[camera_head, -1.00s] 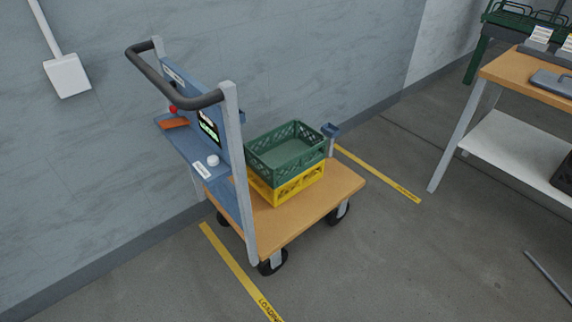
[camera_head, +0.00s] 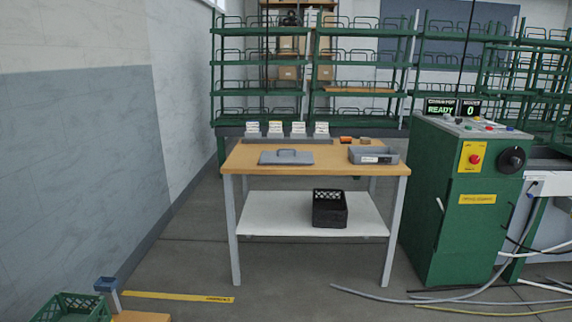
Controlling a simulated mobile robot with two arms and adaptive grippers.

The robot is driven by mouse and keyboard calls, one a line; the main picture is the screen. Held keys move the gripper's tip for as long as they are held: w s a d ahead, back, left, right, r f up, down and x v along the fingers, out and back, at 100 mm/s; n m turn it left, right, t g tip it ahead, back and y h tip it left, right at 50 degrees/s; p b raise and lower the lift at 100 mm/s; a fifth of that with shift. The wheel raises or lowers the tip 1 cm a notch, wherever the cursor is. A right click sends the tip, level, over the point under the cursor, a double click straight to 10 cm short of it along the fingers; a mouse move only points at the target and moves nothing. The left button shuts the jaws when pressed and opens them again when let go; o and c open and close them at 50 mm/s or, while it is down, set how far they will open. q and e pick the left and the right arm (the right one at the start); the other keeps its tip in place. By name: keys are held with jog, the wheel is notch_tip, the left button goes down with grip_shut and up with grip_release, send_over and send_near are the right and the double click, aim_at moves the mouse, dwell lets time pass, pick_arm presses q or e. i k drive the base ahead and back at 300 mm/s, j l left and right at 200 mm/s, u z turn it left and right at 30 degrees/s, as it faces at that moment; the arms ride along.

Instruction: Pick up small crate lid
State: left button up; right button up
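A flat grey-blue lid with a raised handle (camera_head: 287,156) lies on the wooden top of the table (camera_head: 240,160), left of centre near the front edge. A grey open crate (camera_head: 373,155) sits at the right end of the same table top, apart from the lid. Neither of my grippers shows in the camera_head view.
A black crate (camera_head: 330,209) stands on the table's white lower shelf (camera_head: 270,215). A green machine cabinet (camera_head: 462,200) stands to the right, with cables (camera_head: 430,299) on the floor. A green crate (camera_head: 75,306) shows at lower left. Floor before the table is clear.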

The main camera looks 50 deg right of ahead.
aim_at(281, 156)
jog(key=z, duration=1.55)
